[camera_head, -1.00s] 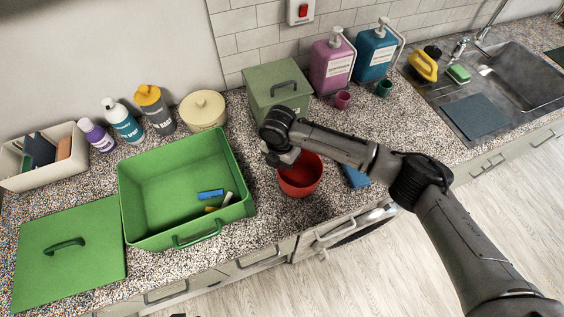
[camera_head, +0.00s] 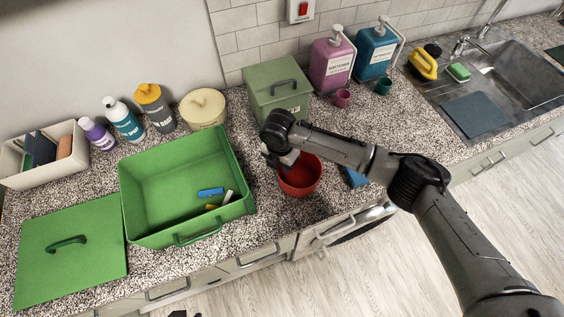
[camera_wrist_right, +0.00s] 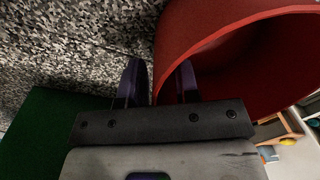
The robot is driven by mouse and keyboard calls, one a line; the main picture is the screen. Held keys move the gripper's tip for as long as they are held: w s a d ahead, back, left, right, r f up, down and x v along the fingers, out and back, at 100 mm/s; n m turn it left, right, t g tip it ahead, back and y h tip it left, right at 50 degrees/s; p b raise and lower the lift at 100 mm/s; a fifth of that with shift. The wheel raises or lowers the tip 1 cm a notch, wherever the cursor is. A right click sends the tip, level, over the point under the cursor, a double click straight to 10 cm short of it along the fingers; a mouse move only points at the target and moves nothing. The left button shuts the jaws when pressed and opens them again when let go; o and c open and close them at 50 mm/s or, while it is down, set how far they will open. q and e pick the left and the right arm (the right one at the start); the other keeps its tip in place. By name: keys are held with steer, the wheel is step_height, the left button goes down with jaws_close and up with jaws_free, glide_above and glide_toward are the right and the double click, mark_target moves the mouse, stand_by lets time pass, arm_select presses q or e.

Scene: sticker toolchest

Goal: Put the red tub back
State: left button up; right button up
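The red tub (camera_head: 300,184) stands upright on the speckled counter, right of the large green box. My right gripper (camera_head: 281,160) is at the tub's upper left rim. In the right wrist view the red tub (camera_wrist_right: 215,45) fills the upper right and its dark inside shows. There my right gripper (camera_wrist_right: 160,82) has its two fingers apart, with the tub's wall between them. One finger is in front of the tub's inside and the other is outside over the counter. A thin gap shows beside the outer finger.
The open green box (camera_head: 140,205) holds a blue piece and small items; its lid (camera_head: 95,265) lies left. A lidded green canister (camera_head: 278,95), pink dispenser (camera_head: 331,65) and small cups stand behind the tub. A blue item (camera_head: 355,177) lies right of it, partly behind my arm.

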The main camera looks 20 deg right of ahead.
step_height(320, 180, up, 12)
steer(key=b, duration=0.3)
steer(key=shift+w+a+r, duration=0.2)
steer(key=shift+w+a, duration=0.1)
steer(key=shift+w, duration=0.05)
stand_by(0.4)
